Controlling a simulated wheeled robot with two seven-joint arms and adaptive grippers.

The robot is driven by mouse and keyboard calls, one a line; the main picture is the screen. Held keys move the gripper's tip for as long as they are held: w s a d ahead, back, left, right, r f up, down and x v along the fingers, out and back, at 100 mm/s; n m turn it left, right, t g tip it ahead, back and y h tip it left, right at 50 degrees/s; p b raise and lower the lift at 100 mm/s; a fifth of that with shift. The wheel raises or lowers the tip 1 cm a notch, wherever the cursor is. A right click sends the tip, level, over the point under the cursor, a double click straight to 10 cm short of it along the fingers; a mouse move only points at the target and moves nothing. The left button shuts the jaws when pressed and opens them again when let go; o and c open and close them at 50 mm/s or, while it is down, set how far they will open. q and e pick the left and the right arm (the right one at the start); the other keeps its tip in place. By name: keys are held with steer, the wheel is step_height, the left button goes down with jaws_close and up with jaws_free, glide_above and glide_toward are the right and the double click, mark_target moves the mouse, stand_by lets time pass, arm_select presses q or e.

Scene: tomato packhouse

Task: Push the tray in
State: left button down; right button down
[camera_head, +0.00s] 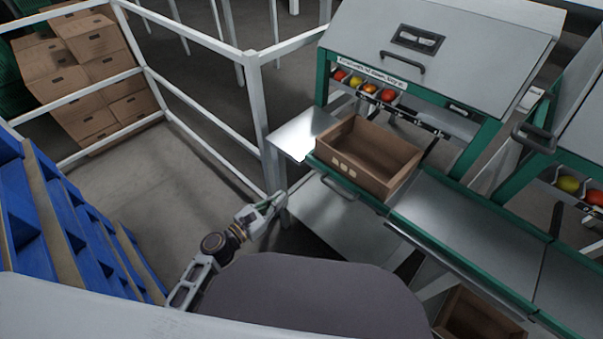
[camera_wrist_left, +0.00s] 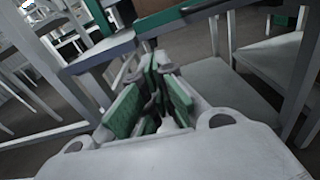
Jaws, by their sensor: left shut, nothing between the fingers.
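The tray (camera_head: 315,164) looks like the green-edged metal section under an open brown carton, with a grey handle (camera_head: 338,190) on its front. I cannot tell how far out it stands. My left gripper (camera_head: 274,201) is left of the handle, in front of the station and apart from it. Its green-padded fingers are shut and empty, and they also show in the left wrist view (camera_wrist_left: 158,72). My right gripper is not in view.
The brown carton (camera_head: 347,171) sits on the tray section. A bare metal plate (camera_head: 300,136) juts out left of it. A white rail post (camera_head: 262,120) stands close behind my gripper. Green-edged conveyor (camera_head: 463,225) runs right. Blue racking (camera_head: 75,230) stands at left.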

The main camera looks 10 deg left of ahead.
arm_select(q)
steer(key=shift+a+r+n, duration=0.1)
steer(key=shift+r+n, duration=0.2)
steer(key=shift+r, duration=0.55)
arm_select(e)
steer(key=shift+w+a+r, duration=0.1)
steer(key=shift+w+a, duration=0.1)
arm_select(q)
steer(key=shift+w, duration=0.15)
glide_toward(313, 167)
steer(key=x, duration=0.4)
steer(key=shift+w+d, duration=0.2)
steer(key=shift+d, duration=0.05)
steer(key=shift+x, duration=1.05)
steer(key=shift+w+d, duration=0.1)
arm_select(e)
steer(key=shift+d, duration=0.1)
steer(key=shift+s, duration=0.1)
